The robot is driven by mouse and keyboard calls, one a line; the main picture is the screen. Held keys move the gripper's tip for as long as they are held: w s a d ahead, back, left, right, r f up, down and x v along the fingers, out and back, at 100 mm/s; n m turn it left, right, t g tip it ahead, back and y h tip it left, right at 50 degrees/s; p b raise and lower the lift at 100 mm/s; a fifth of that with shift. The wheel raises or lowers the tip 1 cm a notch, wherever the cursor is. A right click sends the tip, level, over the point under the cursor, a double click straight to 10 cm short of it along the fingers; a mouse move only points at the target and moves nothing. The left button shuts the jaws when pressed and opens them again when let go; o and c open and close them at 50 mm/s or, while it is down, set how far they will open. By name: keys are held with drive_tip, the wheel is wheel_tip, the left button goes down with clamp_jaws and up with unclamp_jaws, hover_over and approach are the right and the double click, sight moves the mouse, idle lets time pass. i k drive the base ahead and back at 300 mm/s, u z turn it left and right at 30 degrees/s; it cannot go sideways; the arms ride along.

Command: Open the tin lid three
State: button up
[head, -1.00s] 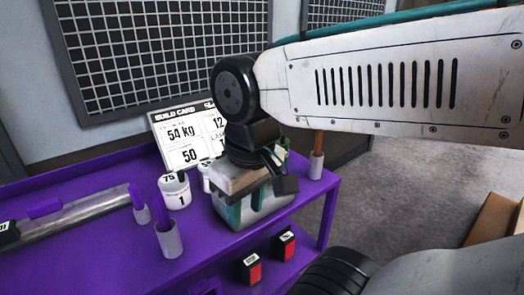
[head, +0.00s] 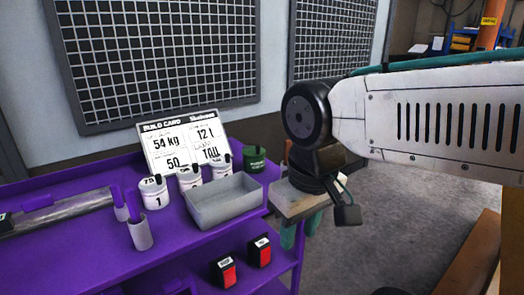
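Three white tins with dark-knobbed lids stand in a row on the purple bench. The left tin (head: 153,192) is marked 1. The middle tin (head: 189,178) and the right tin (head: 221,169) are partly hidden behind a grey tray, so their lower numbers do not show; the right one is likely tin three. Their lids appear to be on. My gripper (head: 300,232) points down beyond the bench's right edge, to the right of the tray and apart from the tins. Its teal fingers stand apart, with nothing visible between them.
The grey tray (head: 224,208) stands in front of the tins. A dark green pot (head: 254,160) is right of them. A build card (head: 183,140) leans behind. A grey holder (head: 140,234) and a metal bar (head: 68,211) are at left. Red-and-black boxes (head: 227,273) sit on the lower shelf.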

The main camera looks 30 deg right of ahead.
sight(217, 162)
drive_tip(key=z, duration=0.3)
drive_tip(key=i, duration=1)
